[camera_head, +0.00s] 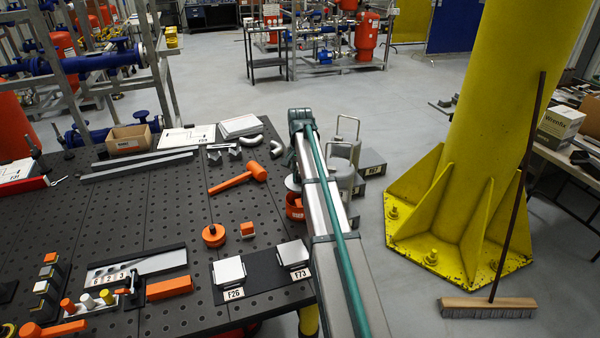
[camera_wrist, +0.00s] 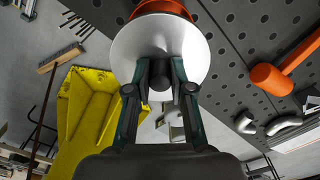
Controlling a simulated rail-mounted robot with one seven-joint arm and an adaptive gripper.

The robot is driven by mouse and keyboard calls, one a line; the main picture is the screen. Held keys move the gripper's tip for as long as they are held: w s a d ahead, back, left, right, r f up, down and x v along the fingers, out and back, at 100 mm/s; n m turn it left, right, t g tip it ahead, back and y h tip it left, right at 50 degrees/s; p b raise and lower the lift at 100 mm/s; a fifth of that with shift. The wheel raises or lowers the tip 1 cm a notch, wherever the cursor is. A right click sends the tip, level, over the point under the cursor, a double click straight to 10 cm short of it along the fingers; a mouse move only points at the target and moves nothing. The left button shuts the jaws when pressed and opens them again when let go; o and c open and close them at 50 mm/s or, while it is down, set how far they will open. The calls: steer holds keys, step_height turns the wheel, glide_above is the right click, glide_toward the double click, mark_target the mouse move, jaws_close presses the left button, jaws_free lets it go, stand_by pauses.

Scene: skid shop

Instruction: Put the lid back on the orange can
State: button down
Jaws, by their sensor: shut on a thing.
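My gripper (camera_wrist: 161,68) is shut on the dark knob (camera_wrist: 160,80) in the middle of a pale, round lid (camera_wrist: 132,42). The lid's broad face fills the top middle of the wrist view. Part of the orange can (camera_wrist: 172,8) shows beyond the lid's upper edge. In the head view, the orange can (camera_head: 294,208) stands at the table's right edge, partly behind my arm. A sliver of the lid (camera_head: 290,183) shows just above it. My arm hides the gripper there. I cannot tell whether lid and can touch.
An orange mallet (camera_head: 240,178) lies left of the can. A yellow column (camera_head: 480,130) and a broom (camera_head: 490,306) stand right of the table.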

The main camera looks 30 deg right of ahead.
steer(key=shift+a+f, duration=0.25)
steer(key=shift+f, duration=0.15)
steer(key=shift+f+b, duration=1.2)
steer(key=shift+f, duration=0.55)
steer(key=shift+d+f, duration=0.1)
steer(key=shift+f, duration=0.8)
steer(key=shift+f, duration=0.15)
stand_by(0.6)
steer(key=shift+c, duration=2.3)
jaws_free()
steer(key=shift+r+p, duration=1.9)
steer(key=shift+r, duration=1.6)
